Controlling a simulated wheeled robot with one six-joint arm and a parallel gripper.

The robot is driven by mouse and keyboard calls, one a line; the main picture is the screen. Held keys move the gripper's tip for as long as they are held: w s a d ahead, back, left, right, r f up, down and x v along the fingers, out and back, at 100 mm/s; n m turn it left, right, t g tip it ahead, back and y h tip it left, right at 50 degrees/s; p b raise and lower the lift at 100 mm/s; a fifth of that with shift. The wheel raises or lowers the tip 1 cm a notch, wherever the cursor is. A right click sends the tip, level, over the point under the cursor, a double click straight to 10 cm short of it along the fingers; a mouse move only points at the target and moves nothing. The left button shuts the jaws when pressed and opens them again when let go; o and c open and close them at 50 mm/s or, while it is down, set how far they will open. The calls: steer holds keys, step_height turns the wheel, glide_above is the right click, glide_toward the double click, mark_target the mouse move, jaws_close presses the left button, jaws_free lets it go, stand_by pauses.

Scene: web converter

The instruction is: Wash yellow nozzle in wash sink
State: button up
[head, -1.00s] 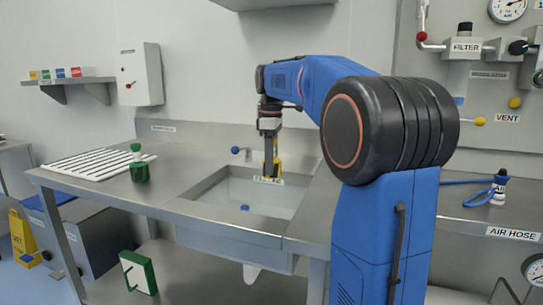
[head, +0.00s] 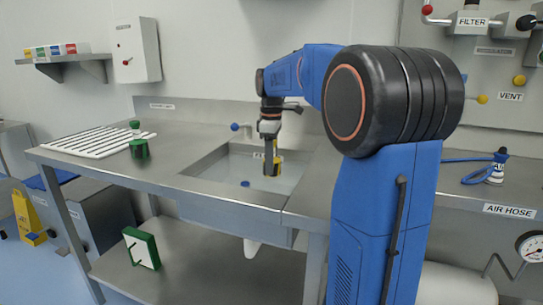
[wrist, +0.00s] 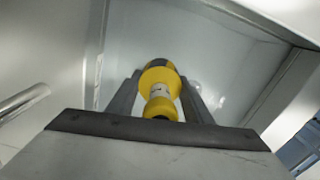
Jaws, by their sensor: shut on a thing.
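The yellow nozzle (wrist: 160,80) is between the two fingers of my gripper in the wrist view, with a pale band around its middle. My gripper (head: 271,168) is shut on it and points down over the wash sink. In the head view only a yellow sliver of the nozzle (head: 280,160) shows beside the fingers. The wash sink (head: 218,188) is a steel basin sunk in the counter. It also shows below the nozzle in the wrist view (wrist: 225,75). I cannot tell whether the nozzle touches water.
A blue-knobbed tap (head: 235,127) stands at the sink's back edge. A green bottle (head: 138,148) and a white slatted rack (head: 90,145) are on the counter to the left. An air hose nozzle (head: 497,168) lies on the right bench. Counter between bottle and sink is clear.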

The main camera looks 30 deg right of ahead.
steer(key=shift+f, duration=3.85)
steer(key=shift+s+d, duration=1.1)
steer(key=shift+s, duration=0.25)
steer(key=shift+w+a, duration=1.1)
steer(key=shift+w, duration=0.25)
steer(key=shift+w+a, duration=1.05)
steer(key=shift+w, duration=0.3)
steer(key=shift+s+d, duration=1.1)
steer(key=shift+s, duration=0.3)
steer(key=shift+s+d, duration=1.05)
steer(key=shift+s, duration=0.3)
steer(key=shift+w+a, duration=1.1)
steer(key=shift+w, duration=0.3)
steer(key=shift+r, duration=8.45)
